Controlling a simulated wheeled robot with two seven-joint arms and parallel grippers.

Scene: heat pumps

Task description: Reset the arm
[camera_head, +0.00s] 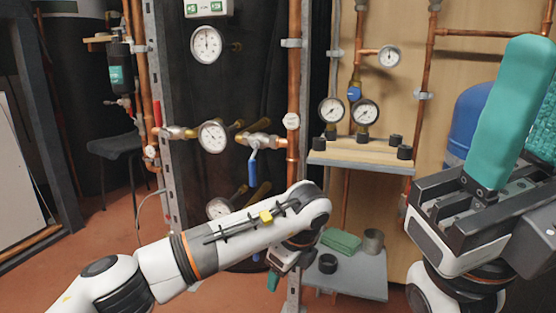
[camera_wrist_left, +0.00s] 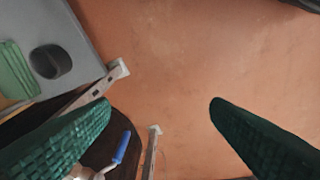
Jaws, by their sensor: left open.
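My left arm (camera_head: 215,240) reaches in from the lower left, and its wrist bends down in front of the pipe frame. The left gripper (camera_head: 274,280) hangs below the wrist, mostly hidden, with a teal fingertip showing. My right gripper (camera_head: 528,85) is raised at the right edge, fingers pointing up. Its teal fingers stand apart with nothing seen between them; part is cut off by the picture edge.
A pipe panel with gauges (camera_head: 213,136) and a blue-handled valve (camera_head: 253,165) stands behind the left arm. A wooden shelf (camera_head: 355,152) holds black fittings. Floor (camera_wrist_left: 180,50) is open beside the frame.

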